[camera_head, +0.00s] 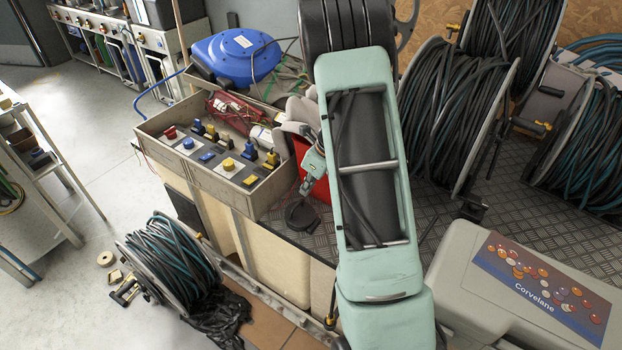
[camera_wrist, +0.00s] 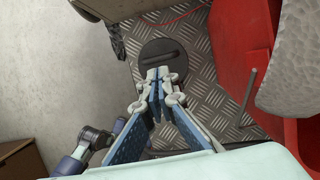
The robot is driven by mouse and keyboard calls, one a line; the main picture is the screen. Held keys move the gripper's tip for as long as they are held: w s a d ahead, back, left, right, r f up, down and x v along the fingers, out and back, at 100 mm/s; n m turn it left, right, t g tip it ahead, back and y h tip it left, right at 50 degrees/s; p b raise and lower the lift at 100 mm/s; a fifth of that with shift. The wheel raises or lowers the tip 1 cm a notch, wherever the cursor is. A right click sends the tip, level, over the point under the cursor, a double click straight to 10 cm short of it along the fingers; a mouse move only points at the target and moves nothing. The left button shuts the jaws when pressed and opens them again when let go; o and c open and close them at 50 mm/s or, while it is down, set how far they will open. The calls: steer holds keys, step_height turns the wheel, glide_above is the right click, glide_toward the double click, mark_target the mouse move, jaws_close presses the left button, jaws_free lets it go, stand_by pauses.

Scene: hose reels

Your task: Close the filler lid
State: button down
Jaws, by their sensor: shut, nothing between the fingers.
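The filler lid, a dark round disc (camera_head: 301,216), lies on the tread-plate deck just below my gripper in the head view. In the wrist view the disc (camera_wrist: 163,52) is at top centre, with a darker bar across it; it looks flat, but I cannot tell whether it is fully seated. My gripper (camera_head: 306,190) points down at the disc, partly hidden by my arm in the head view. In the wrist view its fingertips (camera_wrist: 158,73) are together and empty, overlapping the disc's near edge. I cannot tell whether they touch it.
A red container (camera_wrist: 225,60) stands right of the disc, and a thin grey rod (camera_wrist: 246,98) stands near it. A control box (camera_head: 215,165) with coloured knobs is left of my gripper. Hose reels (camera_head: 450,115) and a grey case (camera_head: 470,275) are right of my arm.

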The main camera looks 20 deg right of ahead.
mark_target(298, 204)
steer(key=x, duration=0.6)
steer(key=shift+w+a+f, duration=0.1)
steer(key=shift+f, duration=0.05)
steer(key=shift+b+x, duration=0.35)
steer(key=shift+x, duration=0.45)
steer(key=shift+w+a+f, duration=0.1)
steer(key=shift+w+a, duration=0.1)
steer(key=shift+w, duration=0.1)
